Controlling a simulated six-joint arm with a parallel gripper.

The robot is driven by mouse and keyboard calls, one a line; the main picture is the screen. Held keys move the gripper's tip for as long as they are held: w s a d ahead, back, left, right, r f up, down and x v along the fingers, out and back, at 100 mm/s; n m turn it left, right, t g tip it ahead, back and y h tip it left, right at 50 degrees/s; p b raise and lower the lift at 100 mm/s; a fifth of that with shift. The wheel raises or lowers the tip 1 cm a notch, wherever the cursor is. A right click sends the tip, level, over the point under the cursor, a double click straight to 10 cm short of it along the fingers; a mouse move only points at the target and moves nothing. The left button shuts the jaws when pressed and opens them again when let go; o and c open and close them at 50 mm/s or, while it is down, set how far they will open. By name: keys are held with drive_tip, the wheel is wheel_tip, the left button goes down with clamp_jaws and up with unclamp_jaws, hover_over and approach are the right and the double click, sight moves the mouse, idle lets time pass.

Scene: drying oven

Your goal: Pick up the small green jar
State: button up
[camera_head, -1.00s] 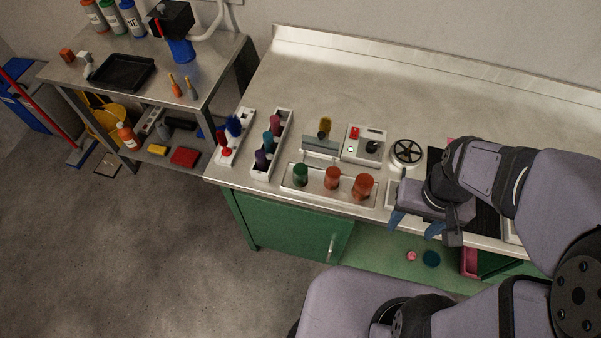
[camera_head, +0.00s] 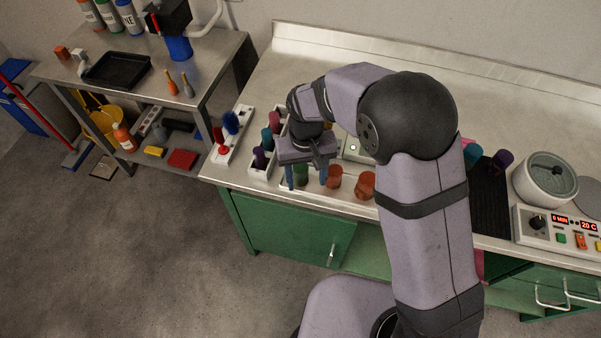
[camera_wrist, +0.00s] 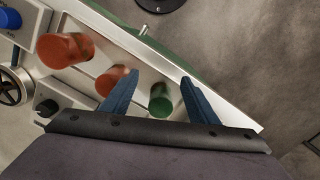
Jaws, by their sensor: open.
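The small green jar (camera_head: 301,174) stands in the white tray (camera_head: 271,192) near the counter's front edge, partly hidden by my gripper in the head view. My gripper (camera_head: 306,186) is open, with its two blue fingers above the tray, one on each side of the green jar in this view. No contact with the jar is visible. The left finger lies close to the middle orange-red jar (camera_wrist: 113,80).
The middle orange-red jar (camera_head: 334,176) and a larger orange-red jar (camera_head: 364,185) stand to the right in the same tray. A narrow white rack (camera_head: 258,171) with coloured items stands to the left. The counter's back area is clear.

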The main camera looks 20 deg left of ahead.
sight(301, 167)
drive_tip(key=w+a+r, duration=0.1)
drive_tip(key=w+a+r+m, duration=0.1)
drive_tip(key=w+r+m, duration=0.1)
drive_tip(key=w, duration=0.1)
drive_tip(key=shift+a+r+t+y, duration=0.3)
drive_tip(key=shift+a+r+t, duration=0.1)
drive_tip(key=shift+s+d+m, duration=0.2)
drive_tip(key=shift+s+m, duration=0.15)
drive_tip(key=shift+m, duration=0.35)
drive_tip(key=shift+s+d+m, duration=0.1)
drive_tip(key=shift+m, duration=0.5)
drive_tip(key=shift+f, duration=0.15)
drive_tip(key=shift+w+f+p, duration=0.2)
drive_tip(key=shift+f+p, duration=1.6)
drive_tip(key=shift+f, duration=1.8)
drive_tip(key=c, duration=1.1)
